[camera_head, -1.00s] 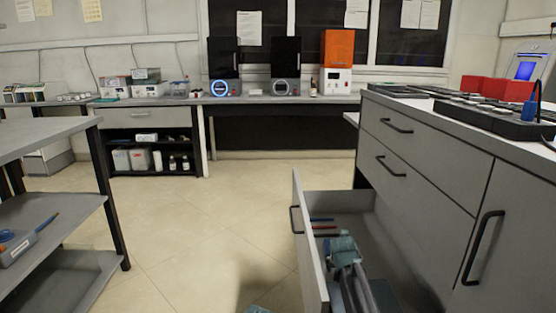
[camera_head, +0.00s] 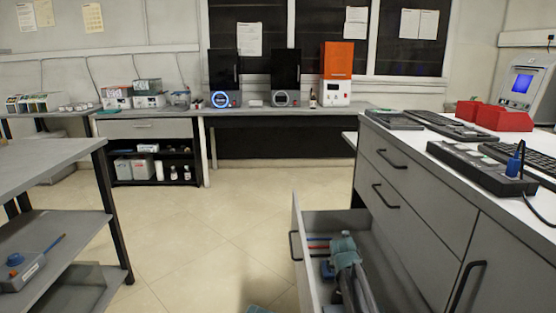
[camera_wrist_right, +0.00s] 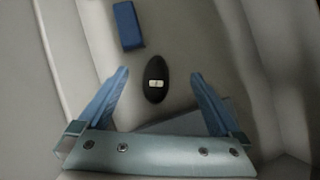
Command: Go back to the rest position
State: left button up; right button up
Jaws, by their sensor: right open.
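My right gripper (camera_wrist_right: 160,73) is open, its two blue fingers spread apart. In the wrist view, a dark oval object with a small white label (camera_wrist_right: 155,78) shows between the fingers, with nothing clearly gripped. A blue block (camera_wrist_right: 128,26) lies beyond it. In the head view my right gripper's teal body (camera_head: 343,245) is over or inside the open drawer (camera_head: 299,262); its fingers are hidden there. A small teal piece (camera_head: 258,309) at the bottom edge may be part of my left gripper; its jaws do not show.
The drawer sticks out from the right cabinet (camera_head: 410,215), holding red and blue items (camera_head: 319,243). Red bins (camera_head: 503,116) and a black rack (camera_head: 480,168) stand on its worktop. A shelved table (camera_head: 50,160) stands left. Floor (camera_head: 200,235) between is clear. Instruments line the back bench.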

jog(key=shift+s+d+r+m+p, duration=0.1)
jog(key=shift+s+r+m+p, duration=0.1)
jog(key=shift+s+r+p, duration=0.5)
jog(key=shift+s+r+m+p, duration=0.2)
jog(key=shift+s+r+p, duration=0.25)
jog(key=shift+r, duration=0.4)
